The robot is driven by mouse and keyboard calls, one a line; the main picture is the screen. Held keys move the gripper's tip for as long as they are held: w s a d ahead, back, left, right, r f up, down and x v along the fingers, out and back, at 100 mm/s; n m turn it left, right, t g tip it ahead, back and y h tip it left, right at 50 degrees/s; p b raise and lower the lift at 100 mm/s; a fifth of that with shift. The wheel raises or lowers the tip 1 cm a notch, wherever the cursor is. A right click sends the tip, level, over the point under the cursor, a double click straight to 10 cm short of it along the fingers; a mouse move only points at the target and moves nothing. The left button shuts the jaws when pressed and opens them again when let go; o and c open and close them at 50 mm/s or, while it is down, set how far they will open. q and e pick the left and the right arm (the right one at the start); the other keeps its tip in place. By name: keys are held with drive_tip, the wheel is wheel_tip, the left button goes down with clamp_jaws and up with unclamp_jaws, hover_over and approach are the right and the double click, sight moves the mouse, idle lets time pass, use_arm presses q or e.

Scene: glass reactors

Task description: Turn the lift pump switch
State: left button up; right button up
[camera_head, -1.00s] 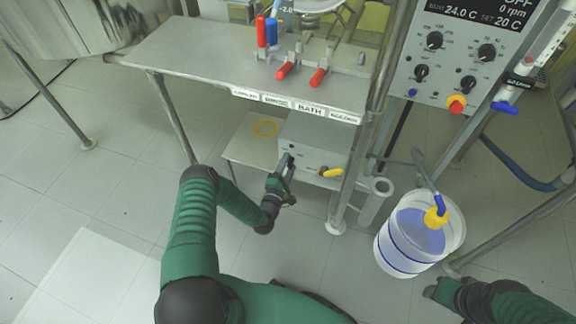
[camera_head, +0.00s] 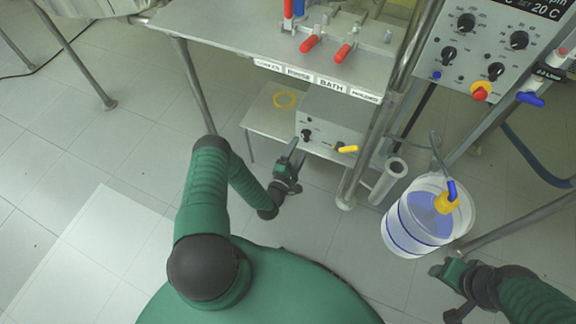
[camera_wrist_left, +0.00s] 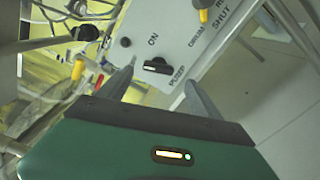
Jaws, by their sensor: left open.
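A grey box (camera_head: 338,136) with a black switch knob (camera_head: 306,135) on its front left sits on the low shelf. In the left wrist view, the black knob (camera_wrist_left: 157,65) has a pale mark, with "ON" printed above it and another label beside it, hard to read. My left gripper (camera_head: 297,148) is open and empty in front of the box's left side. In the left wrist view, its fingertips (camera_wrist_left: 160,71) appear on either side of the knob; I cannot tell whether they touch it. My right gripper (camera_head: 443,292) is at the lower right, apparently open, away from the box.
The steel table (camera_head: 225,32) with red handles (camera_head: 311,43) is above the shelf (camera_head: 258,122). A table leg and a bucket of blue liquid (camera_head: 424,222) stand to the right.

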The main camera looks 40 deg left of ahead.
use_arm(q)
drive_tip(key=p+v, duration=0.2)
drive_tip(key=v, duration=0.9)
drive_tip(key=shift+a+f, duration=0.1)
